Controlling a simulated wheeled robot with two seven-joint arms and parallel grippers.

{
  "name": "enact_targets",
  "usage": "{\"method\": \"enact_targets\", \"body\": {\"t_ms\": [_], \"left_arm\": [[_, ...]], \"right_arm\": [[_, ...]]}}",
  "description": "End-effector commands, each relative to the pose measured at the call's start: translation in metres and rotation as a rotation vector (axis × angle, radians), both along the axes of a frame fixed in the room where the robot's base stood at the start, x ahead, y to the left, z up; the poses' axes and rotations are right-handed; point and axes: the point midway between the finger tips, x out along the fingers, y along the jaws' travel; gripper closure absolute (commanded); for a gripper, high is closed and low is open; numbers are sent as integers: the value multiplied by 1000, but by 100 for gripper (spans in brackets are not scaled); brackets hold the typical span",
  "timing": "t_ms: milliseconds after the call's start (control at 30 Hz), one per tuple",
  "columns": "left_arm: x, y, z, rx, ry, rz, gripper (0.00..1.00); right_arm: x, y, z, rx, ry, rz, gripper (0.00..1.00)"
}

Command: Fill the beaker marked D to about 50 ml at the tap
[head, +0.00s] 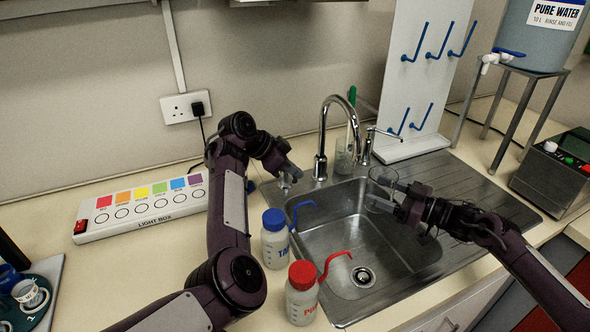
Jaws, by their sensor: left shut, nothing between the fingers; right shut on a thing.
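A clear glass beaker (380,192) is held over the right back part of the sink (340,235). My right gripper (398,203) is shut on its right side. The beaker looks roughly upright; I cannot make out a letter, a scale or any water in it. The chrome tap (320,150) stands behind the sink, its spout curving over the basin to the left of the beaker. I cannot see any water running. A lever (378,130) stands right of the spout. My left gripper (287,181) is shut and empty at the sink's back left corner, left of the tap.
A blue-capped bottle (275,245) and a red-capped bottle (302,297) stand along the sink's left edge. A glass with a green brush (344,160) stands behind the tap. A white peg rack (400,145), a water tank (535,40) and a light box (140,210) stand around.

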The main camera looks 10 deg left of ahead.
Motion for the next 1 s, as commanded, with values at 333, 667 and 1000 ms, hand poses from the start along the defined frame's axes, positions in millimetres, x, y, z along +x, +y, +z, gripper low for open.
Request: {"method": "enact_targets", "body": {"t_ms": [333, 667, 1000], "left_arm": [[-6, 17, 1, -1, 0, -195, 100], [-11, 31, 1, -2, -2, -350, 100], [-12, 38, 0, -2, -2, -350, 100]], "right_arm": [[0, 0, 0, 1, -1, 0, 61], [0, 0, 0, 1, -1, 0, 61], [0, 0, 0, 1, -1, 0, 61]]}}
